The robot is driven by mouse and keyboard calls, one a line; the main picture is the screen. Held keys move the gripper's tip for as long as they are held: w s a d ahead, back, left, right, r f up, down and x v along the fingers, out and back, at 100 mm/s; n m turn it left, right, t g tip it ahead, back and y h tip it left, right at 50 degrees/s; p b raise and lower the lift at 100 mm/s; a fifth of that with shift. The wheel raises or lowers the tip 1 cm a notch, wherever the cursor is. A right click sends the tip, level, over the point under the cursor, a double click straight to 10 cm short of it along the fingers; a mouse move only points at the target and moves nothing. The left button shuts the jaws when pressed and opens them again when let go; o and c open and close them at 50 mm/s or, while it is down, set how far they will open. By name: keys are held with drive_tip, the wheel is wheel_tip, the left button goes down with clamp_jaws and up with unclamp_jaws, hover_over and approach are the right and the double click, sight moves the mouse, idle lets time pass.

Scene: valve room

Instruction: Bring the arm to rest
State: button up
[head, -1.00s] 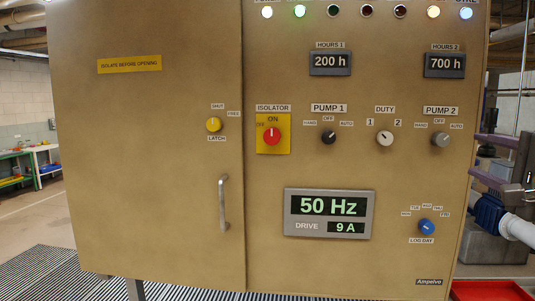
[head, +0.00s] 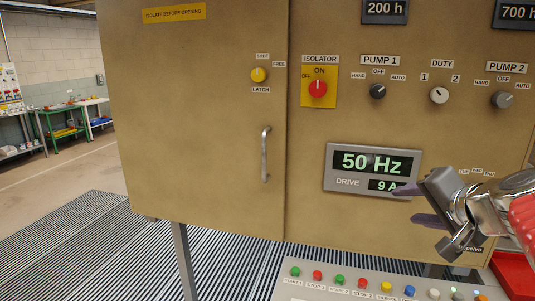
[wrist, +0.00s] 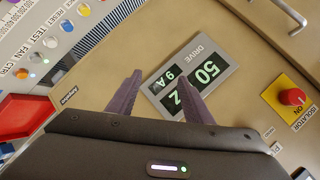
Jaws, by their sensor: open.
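My gripper (head: 412,205) is at the right of the head view, in front of the tan control cabinet (head: 200,120). Its fingers stand apart and point left, with nothing between them. One fingertip overlaps the lower right of the drive display (head: 345,162), which reads 50 Hz and 9 A. In the wrist view my gripper (wrist: 160,95) shows two spread, empty fingers with the display (wrist: 210,68) behind and beside them. I cannot tell the gap between the fingers and the cabinet face. The log day knob is hidden behind my arm in the head view.
The cabinet has a door handle (head: 265,153), a yellow latch knob (head: 259,75) and a red isolator (head: 318,89). A sloped button panel (head: 380,292) stands low in front. A red tray (head: 515,270) is at lower right. Grating (head: 80,235) and open floor lie left.

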drive_tip(key=s+a+f+n+g+y, duration=0.1)
drive_tip(key=s+a+f+n+g, duration=0.4)
drive_tip(key=s+a+f, duration=0.6)
drive_tip(key=s+a+f+n+g+h, duration=0.1)
drive_tip(key=s+a+f+n, duration=0.2)
drive_tip(key=s+f+n, duration=0.3)
drive_tip(key=shift+s+a+f+h, duration=0.35)
drive_tip(key=shift+s+f+h, duration=0.1)
drive_tip(key=shift+s, duration=0.25)
drive_tip(key=shift+c, duration=0.7)
